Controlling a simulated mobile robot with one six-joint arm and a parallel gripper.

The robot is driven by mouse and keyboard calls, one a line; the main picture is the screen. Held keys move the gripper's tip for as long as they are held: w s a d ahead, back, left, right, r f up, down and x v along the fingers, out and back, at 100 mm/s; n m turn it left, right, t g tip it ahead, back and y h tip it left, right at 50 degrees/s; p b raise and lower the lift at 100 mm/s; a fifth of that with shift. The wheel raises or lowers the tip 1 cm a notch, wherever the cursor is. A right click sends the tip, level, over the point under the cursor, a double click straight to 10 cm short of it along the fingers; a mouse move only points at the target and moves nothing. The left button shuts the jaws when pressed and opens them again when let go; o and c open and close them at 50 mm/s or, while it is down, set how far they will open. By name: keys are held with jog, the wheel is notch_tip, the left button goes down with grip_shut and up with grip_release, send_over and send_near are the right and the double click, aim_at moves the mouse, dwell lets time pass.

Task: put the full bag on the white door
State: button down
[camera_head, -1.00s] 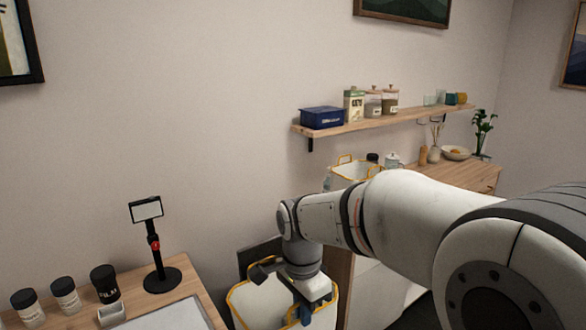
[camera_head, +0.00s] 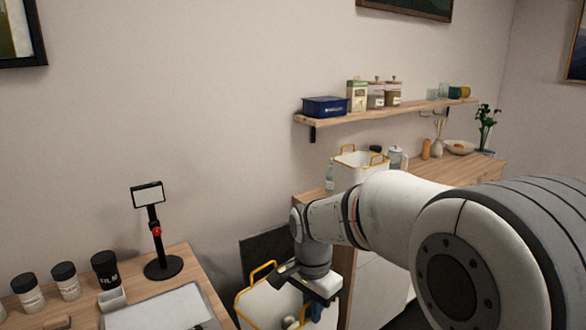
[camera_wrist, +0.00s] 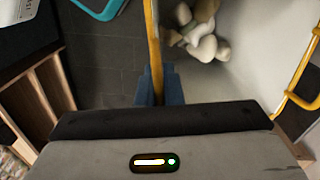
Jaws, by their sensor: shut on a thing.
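A white bag (camera_head: 262,305) with a yellow rim and handles is at the bottom middle of the head view, low between the two pieces of furniture. The wrist view looks down into it and shows several pale rounded things (camera_wrist: 200,35) inside its white wall (camera_wrist: 255,60). My gripper (camera_head: 318,310) is at the bag's right side. In the wrist view my gripper's blue fingers (camera_wrist: 158,90) are shut on the bag's yellow rim. A pale cabinet door (camera_head: 375,292) shows under the counter, partly behind my arm. The bag's bottom is out of view.
A second white bag (camera_head: 358,172) with yellow handles stands on the wooden counter (camera_head: 465,170). A desk at left holds dark-lidded jars (camera_head: 65,280), a black stand (camera_head: 160,267) and a pale panel (camera_head: 170,310). A wall shelf (camera_head: 385,111) hangs above the counter.

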jog(key=w+d+f+n+b, duration=0.35)
jog(key=f+b, duration=0.35)
jog(key=f, duration=0.4)
jog(key=w+d+f+n+b, duration=0.35)
jog(key=f+b, duration=0.35)
jog(key=f, duration=0.5)
jog(key=w+d+f+n+b, duration=0.2)
jog(key=d+f+b, duration=0.2)
jog(key=f+b, duration=0.5)
notch_tip(320, 180, up, 9)
jog(key=s+p, duration=0.2)
jog(key=p, duration=2.1)
jog(key=shift+s+a+f, duration=0.2)
jog(key=shift+a, duration=0.05)
jog(key=shift+d+f, duration=0.1)
